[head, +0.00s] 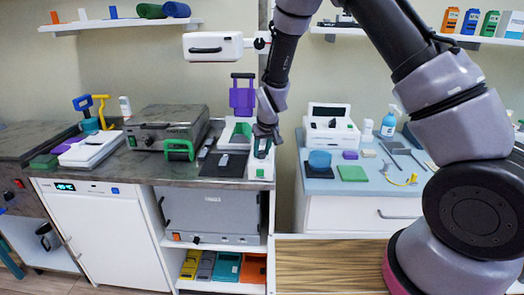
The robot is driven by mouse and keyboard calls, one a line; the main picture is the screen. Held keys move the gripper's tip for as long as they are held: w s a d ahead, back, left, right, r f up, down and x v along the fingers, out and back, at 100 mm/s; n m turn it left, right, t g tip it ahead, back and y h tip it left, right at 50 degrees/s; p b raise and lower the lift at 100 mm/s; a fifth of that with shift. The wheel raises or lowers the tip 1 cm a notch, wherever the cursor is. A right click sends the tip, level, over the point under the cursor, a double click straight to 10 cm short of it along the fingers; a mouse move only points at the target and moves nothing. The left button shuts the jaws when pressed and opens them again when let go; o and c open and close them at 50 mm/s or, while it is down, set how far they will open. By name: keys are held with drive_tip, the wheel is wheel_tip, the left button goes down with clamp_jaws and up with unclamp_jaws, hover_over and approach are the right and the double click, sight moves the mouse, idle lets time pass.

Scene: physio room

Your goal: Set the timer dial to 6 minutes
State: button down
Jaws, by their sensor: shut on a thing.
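My gripper (265,138) reaches down to a small white and green device (260,168) at the right end of the dark counter. It is shut on a small part at the top of this device, which I take to be the timer dial. The fingers hide most of that part. The dial's marks and the minutes it points to are too small to read.
A white and green unit (235,135) and a purple holder (242,95) stand close by on the left. A grey metal box (167,133) is farther left on the counter (150,170). A blue-topped table (375,180) stands to the right.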

drive_tip(key=c, duration=0.5)
unclamp_jaws()
drive_tip(key=v, duration=1)
drive_tip(key=shift+s+r, duration=0.15)
drive_tip(key=shift+r, duration=0.25)
